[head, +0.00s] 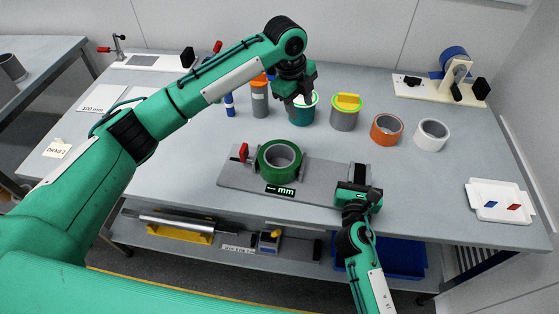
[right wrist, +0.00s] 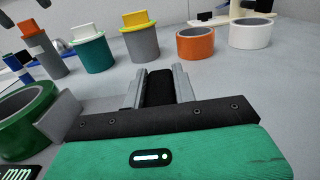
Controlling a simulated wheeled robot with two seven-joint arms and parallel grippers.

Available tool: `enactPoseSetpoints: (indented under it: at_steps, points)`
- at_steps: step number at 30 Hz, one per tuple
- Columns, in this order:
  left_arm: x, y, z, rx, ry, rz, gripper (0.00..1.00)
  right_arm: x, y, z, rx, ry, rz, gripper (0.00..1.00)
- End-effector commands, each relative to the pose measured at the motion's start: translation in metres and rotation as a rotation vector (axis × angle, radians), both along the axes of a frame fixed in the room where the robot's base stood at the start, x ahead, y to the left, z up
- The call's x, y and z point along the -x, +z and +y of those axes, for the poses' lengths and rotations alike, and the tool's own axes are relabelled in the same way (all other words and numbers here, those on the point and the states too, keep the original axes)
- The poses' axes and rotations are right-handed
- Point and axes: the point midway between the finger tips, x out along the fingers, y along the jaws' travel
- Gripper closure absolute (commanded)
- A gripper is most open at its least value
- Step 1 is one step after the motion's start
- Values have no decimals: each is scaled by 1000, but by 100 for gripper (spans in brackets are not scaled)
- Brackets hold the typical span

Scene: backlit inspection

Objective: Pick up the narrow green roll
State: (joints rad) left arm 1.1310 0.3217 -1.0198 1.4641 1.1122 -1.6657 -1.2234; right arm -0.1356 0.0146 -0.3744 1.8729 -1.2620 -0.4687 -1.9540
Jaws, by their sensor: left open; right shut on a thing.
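The green roll (head: 267,173) lies flat on the grey measuring fixture (head: 234,176), between its upright jaws. My right gripper (head: 358,178) is at the fixture's right end, to the right of the roll. It is shut on a black block (right wrist: 159,88), which seems to be part of the fixture. My left gripper (head: 299,101) is open and points down at the teal canister (head: 301,115), behind the roll and apart from it. It partly hides that canister.
Behind the fixture stand a grey canister with a yellow top (head: 344,117), an orange roll (head: 386,130) and a white roll (head: 432,135). A white tray (head: 499,214) lies at the right. A tape dispenser (head: 455,72) stands at the back right.

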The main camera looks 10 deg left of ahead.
Motion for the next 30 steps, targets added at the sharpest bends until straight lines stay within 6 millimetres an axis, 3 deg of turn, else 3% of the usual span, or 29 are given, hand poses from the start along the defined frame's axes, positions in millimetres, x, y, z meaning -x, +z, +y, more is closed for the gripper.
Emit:
enactPoseSetpoints:
  at_steps: [3,8,18,30]
  points:
    - [24,-13,5,-125,-148,46,55,1,-4,0,0,0,7,100]
    - [40,-24,10,-201,-245,84,55,1,-4,0,0,0,7,100]
    - [41,-78,10,-212,-255,90,55,1,-4,0,1,-1,7,100]
    - [44,-111,4,-210,-254,89,55,1,-4,0,1,-1,7,100]
